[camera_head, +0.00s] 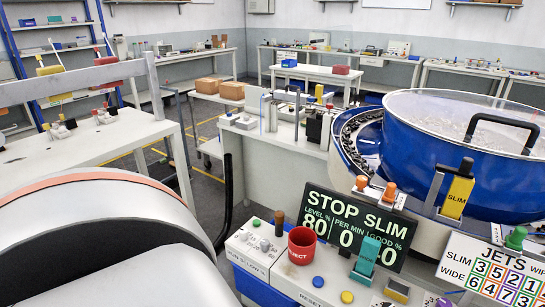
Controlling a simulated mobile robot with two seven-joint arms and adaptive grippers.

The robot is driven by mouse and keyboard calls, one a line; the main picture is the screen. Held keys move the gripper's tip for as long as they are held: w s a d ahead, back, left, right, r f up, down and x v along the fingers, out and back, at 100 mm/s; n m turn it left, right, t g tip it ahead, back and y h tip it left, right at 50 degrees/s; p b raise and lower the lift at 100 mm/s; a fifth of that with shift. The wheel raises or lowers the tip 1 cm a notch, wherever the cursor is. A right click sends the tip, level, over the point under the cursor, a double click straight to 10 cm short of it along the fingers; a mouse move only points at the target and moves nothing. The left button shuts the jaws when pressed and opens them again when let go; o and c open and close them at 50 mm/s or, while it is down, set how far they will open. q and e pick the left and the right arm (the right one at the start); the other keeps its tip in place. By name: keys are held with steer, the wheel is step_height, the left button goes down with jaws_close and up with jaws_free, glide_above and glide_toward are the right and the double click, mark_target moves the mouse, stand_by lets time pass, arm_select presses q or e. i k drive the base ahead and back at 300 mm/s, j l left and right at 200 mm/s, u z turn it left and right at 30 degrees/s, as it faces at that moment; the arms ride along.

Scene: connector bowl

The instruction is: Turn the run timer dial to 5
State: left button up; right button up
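No dial marked as a run timer can be read in this view. A dark sign (356,226) behind the controls reads STOP SLIM, with 80 under LEVEL %. A blue button (318,282) sits near the word RESET, with a yellow button (347,297) to its right. Neither of my grippers shows.
A red REJECT cup (301,245) stands beside the control box. A large blue bowl (455,150) with a clear lid and a yellow SLIM tag (457,198) fills the right. A JETS board (492,268) is at lower right. A white bench (85,143) stands left.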

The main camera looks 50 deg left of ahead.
mark_target(244, 233)
steer(key=u, duration=0.4)
steer(key=j+u, duration=0.1)
steer(key=u, duration=0.3)
steer(key=j+u, duration=0.1)
steer(key=u, duration=0.7)
steer(key=k+j, duration=0.05)
